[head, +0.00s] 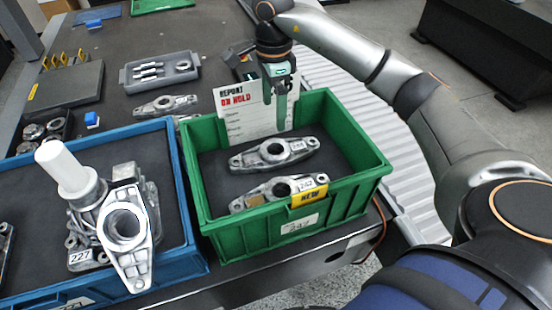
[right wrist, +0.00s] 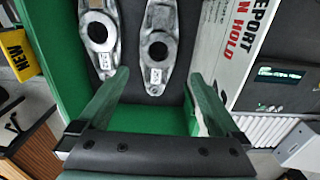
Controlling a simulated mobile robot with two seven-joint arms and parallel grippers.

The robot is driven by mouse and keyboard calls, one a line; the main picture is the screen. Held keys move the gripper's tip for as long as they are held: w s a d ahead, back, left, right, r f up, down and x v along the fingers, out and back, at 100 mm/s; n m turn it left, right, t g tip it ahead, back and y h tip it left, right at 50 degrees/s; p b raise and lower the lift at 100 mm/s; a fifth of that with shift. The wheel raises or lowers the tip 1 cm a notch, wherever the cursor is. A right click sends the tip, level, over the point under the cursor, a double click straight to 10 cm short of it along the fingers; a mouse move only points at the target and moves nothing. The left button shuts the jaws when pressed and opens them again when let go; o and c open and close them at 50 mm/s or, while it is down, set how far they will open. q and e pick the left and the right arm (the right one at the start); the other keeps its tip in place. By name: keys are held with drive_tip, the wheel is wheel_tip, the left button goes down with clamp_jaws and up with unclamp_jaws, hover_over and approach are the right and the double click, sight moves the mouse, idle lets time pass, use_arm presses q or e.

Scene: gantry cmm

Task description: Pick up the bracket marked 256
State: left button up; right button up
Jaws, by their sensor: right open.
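A green bin (head: 262,233) holds two grey metal brackets. The rear bracket (head: 273,154) lies flat; its marking is unreadable in the head view. The front bracket (head: 262,192) has a tag that seems to read 242. In the right wrist view, the rear bracket (right wrist: 158,45) has a small pale tag, too small to read, and the front bracket (right wrist: 100,38) lies left of it. My right gripper (head: 281,112) is open and empty at the bin's back side, above the rear bracket's level; its fingers (right wrist: 158,75) also show in the right wrist view. I see no legible 256.
A blue bin (head: 188,222) at left holds several stacked brackets, one tagged 227, and a white cylinder (head: 66,168). A REPORT ON HOLD sign (head: 246,112) stands at the green bin's back. A grey tray (head: 160,70) with small parts and a loose bracket (head: 165,104) lie behind.

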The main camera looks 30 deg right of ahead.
drive_tip(key=f, duration=0.1)
hover_over(275, 149)
drive_tip(key=s+a, duration=0.1)
drive_tip(key=s, duration=0.1)
drive_tip(key=f, duration=0.7)
drive_tip(key=shift+w+a+f, duration=0.15)
drive_tip(key=shift+a+f, duration=0.05)
drive_tip(key=shift+f, duration=0.1)
wheel_tip(275, 149, down, 5)
drive_tip(key=shift+d+f, duration=0.1)
drive_tip(key=shift+d, duration=0.05)
clamp_jaws()
